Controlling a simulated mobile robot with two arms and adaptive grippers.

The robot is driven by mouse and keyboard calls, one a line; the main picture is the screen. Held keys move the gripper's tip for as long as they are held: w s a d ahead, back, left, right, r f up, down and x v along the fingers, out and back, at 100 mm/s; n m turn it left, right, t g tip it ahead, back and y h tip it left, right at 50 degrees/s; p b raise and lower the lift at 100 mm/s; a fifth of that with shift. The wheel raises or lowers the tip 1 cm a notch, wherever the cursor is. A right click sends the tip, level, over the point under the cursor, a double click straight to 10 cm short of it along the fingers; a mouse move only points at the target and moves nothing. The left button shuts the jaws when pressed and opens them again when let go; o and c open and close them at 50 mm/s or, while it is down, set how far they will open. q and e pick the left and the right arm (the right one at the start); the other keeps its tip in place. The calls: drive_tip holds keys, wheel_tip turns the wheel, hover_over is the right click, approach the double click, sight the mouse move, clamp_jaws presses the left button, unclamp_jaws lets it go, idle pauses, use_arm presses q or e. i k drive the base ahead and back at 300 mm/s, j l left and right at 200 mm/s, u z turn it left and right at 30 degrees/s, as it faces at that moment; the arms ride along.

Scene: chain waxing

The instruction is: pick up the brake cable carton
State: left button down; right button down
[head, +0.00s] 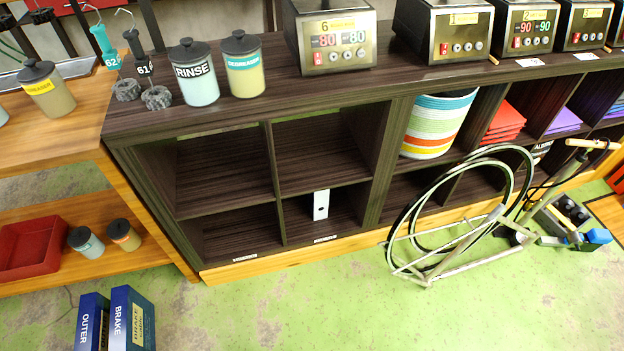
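The brake cable carton (133,318) is a dark blue box with white "BRAKE" lettering on its narrow face and a yellowish label on its side. It stands upright on the green floor at the lower left of the head view, its lower part cut off by the bottom edge. A similar blue carton marked "OUTER" (92,322) stands close on its left; I cannot tell whether they touch. Neither of my grippers is in view.
A dark shelf unit (240,222) stands behind, carrying jars and heater boxes. A wooden bench (150,262) with a red tray (32,247) is at left. A stand with black hoops (455,240) is at right. The green floor (290,310) right of the cartons is clear.

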sight(131, 324)
drive_tip(key=k+j+z, duration=0.25)
drive_tip(key=k+j, duration=0.25)
drive_tip(key=j, duration=0.25)
drive_tip(key=k+j+z, duration=0.25)
drive_tip(key=k+j, duration=0.3)
drive_tip(key=j, duration=0.15)
drive_tip(key=u, duration=1.5)
